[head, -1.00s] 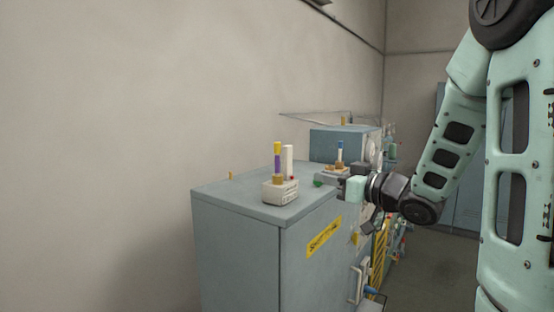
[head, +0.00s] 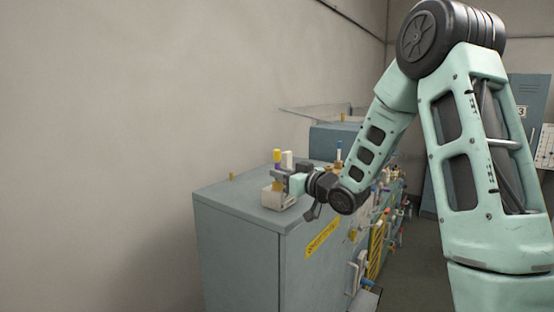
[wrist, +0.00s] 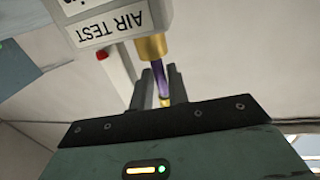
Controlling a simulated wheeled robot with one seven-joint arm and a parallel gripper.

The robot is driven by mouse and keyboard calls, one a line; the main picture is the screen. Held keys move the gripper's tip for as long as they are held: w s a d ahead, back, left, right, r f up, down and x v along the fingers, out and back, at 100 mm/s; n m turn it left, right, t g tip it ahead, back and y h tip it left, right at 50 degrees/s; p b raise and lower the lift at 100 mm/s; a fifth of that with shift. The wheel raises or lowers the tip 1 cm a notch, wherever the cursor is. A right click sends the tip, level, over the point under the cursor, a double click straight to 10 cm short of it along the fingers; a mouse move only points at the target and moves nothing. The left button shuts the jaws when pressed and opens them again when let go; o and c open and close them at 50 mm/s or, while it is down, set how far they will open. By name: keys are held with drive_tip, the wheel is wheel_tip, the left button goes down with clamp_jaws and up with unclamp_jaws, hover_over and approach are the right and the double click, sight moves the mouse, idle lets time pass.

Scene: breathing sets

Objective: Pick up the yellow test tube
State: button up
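The yellow test tube (head: 277,156) has a yellow top and a purple body. It stands upright in a small white holder (head: 272,197) on the grey cabinet. In the wrist view the purple tube (wrist: 171,78) appears upside down, with a gold collar by the holder labelled AIR TEST (wrist: 104,26). My gripper (head: 284,183) is at the tube, just above the holder. In the wrist view its dark fingers (wrist: 165,85) stand on either side of the tube. Whether they press on it, I cannot tell.
A white tube (head: 288,160) stands close beside the yellow one in the holder. The grey cabinet top (head: 235,199) is mostly clear at the left. A blue-grey box (head: 325,140) is behind.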

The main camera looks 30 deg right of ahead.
drive_tip(key=shift+w+a, duration=0.15)
drive_tip(key=shift+w, duration=0.8)
clamp_jaws()
drive_tip(key=shift+r, duration=0.1)
